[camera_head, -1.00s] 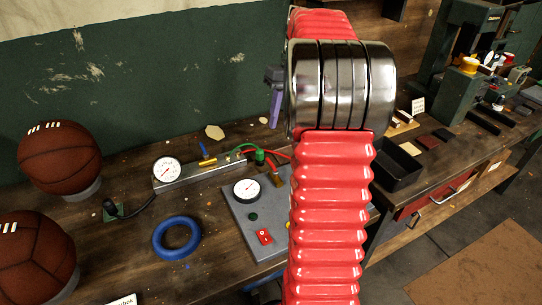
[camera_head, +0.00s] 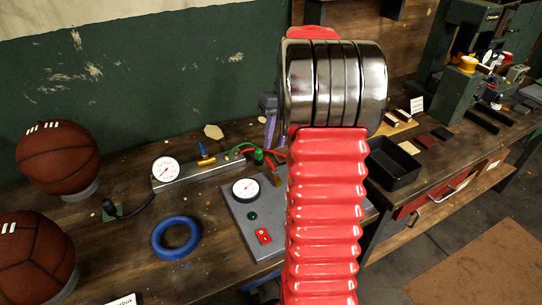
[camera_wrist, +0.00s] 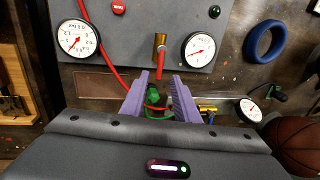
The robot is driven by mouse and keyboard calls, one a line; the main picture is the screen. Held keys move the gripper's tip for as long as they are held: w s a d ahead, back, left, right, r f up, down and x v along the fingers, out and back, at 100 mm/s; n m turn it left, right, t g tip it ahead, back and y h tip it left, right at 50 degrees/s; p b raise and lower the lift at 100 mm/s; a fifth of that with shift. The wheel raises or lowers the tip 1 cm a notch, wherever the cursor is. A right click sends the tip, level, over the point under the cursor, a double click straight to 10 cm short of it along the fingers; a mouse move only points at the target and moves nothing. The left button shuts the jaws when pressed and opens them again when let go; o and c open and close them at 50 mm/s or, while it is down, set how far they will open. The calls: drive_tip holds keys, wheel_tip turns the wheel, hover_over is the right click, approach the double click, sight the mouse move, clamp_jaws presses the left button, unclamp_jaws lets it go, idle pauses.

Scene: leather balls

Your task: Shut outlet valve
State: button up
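A metal manifold (camera_head: 215,174) on the bench carries a round gauge (camera_head: 166,168), a small blue lever (camera_head: 203,148) that stands up, a yellow fitting (camera_head: 207,161) and a green part (camera_head: 259,157) where hoses meet. I cannot tell which of these is the outlet valve. My gripper (camera_wrist: 161,82) is open, its purple fingers apart. In the wrist view the green part (camera_wrist: 153,95) shows between the fingers, with no clear contact. In the head view my arm hides most of the gripper; one purple finger shows just above the green part.
A grey panel (camera_head: 231,209) with a gauge and a red switch (camera_head: 263,236) stands in front of the manifold. A red hose (camera_wrist: 97,61) and green hose run nearby. A blue ring (camera_head: 176,238) and two leather balls (camera_head: 58,158) are at left. A black tray (camera_head: 395,170) is at right.

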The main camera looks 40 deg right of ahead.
sight(270, 162)
drive_tip(key=f, duration=0.3)
drive_tip(key=a+f, duration=0.1)
drive_tip(key=f, duration=0.2)
drive_tip(key=shift+w+a+f, duration=0.1)
drive_tip(key=shift+w+f, duration=0.05)
drive_tip(key=shift+c, duration=0.3)
clamp_jaws()
drive_tip(key=shift+a, duration=0.15)
